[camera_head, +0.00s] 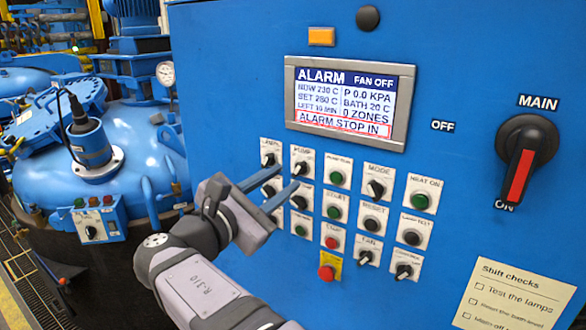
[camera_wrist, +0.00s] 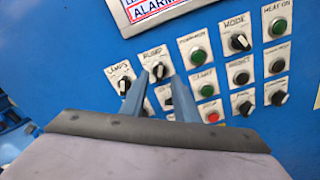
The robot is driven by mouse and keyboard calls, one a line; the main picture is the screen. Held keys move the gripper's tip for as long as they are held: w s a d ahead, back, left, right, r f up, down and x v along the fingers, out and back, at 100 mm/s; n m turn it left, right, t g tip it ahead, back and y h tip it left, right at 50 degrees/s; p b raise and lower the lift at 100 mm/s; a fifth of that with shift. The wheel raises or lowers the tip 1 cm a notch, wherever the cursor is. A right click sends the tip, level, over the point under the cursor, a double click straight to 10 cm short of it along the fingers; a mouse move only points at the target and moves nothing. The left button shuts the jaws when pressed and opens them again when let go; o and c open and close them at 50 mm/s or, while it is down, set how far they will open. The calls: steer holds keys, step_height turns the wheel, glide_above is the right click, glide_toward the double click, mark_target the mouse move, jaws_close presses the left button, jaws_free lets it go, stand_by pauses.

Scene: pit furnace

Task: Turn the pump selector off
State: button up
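The pump selector (camera_head: 300,167) is a small black knob on a white plate labelled PUMP, in the panel's top row of controls. In the wrist view the pump selector (camera_wrist: 158,71) shows between my two fingertips. Its pointer looks tilted, but which setting it marks is too small to read. My gripper (camera_head: 289,177) is open and empty, its two blue-grey fingers pointing at the panel. In the head view the fingertips lie just left of and below the knob. In the wrist view my gripper (camera_wrist: 160,75) has a fingertip on each side of it. I cannot tell whether they touch it.
The lamps knob (camera_head: 268,159) is close on the left and a green button (camera_head: 337,178) on the right. A red stop button (camera_head: 327,273) is lower down. The screen (camera_head: 350,103) reads ALARM, FAN OFF. A large main switch (camera_head: 520,165) is far right.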

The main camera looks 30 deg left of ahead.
mark_target(297, 170)
steer(key=shift+w+p, duration=1.15)
steer(key=shift+w, duration=1.35)
jaws_close()
